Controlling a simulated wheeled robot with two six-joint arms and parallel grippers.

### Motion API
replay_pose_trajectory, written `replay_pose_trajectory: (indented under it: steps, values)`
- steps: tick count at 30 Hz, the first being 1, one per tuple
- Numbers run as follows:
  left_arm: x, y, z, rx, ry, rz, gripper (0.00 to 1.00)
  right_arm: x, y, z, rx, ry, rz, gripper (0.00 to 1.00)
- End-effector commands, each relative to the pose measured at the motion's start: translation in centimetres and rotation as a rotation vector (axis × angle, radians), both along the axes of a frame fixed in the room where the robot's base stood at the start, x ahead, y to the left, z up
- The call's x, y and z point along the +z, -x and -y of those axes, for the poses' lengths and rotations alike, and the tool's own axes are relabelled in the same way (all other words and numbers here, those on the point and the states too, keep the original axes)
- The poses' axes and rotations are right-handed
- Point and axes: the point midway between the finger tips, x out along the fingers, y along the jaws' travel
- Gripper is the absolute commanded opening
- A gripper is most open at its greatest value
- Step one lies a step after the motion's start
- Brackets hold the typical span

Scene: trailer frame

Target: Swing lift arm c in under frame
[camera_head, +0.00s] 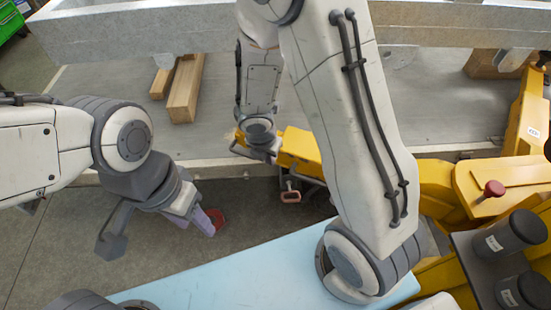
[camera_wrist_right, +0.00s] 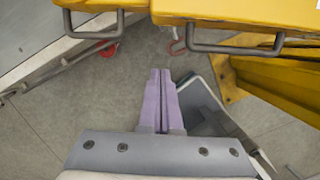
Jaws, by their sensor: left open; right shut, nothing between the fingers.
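A yellow lift arm (camera_head: 300,148) reaches in from the right, its end by the trailer frame's near beam; my right arm covers its middle. I cannot tell its letter. In the right wrist view, two yellow arm ends (camera_wrist_right: 236,10) with grey bar handles (camera_wrist_right: 235,49) lie along the top. My right gripper (camera_wrist_right: 160,72) is shut and empty, its purple fingers pointing toward the handles, apart from them in the picture. In the head view its fingers are hidden below the wrist. My left gripper (camera_head: 207,222) is open and empty at the left, over the floor near a red disc.
A light blue surface (camera_head: 250,268) lies in front. A red knob (camera_head: 494,188) and dark cylinders (camera_head: 522,230) stand at the right. Grey floor (camera_head: 50,245) is clear at the lower left.

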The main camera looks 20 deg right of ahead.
Motion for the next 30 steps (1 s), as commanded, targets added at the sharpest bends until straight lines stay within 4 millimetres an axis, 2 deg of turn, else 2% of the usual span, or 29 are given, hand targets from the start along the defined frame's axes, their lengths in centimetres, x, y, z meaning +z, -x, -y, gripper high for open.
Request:
replay_pose_trajectory:
  steps: [5,12,19,22,30]
  values:
    - [-1.3,0.0,0.0,0.000,0.000,0.000,0.50,-2.3,-0.3,0.3,0.049,0.003,-0.015,0.00]
    - [-4.7,0.0,0.0,0.000,0.000,0.000,0.50,-7.0,-1.1,1.0,0.046,0.003,-0.014,0.00]
    - [-7.4,0.0,0.0,0.000,0.000,0.000,0.50,-10.9,-1.8,1.7,0.045,0.003,-0.013,0.00]
    - [-5.5,0.0,0.0,0.000,0.000,0.000,0.50,-9.8,-2.9,2.7,0.039,0.003,-0.012,0.00]
    - [-4.3,0.0,0.0,0.000,0.000,0.000,0.50,-10.1,-4.6,4.3,0.043,0.002,-0.013,0.00]
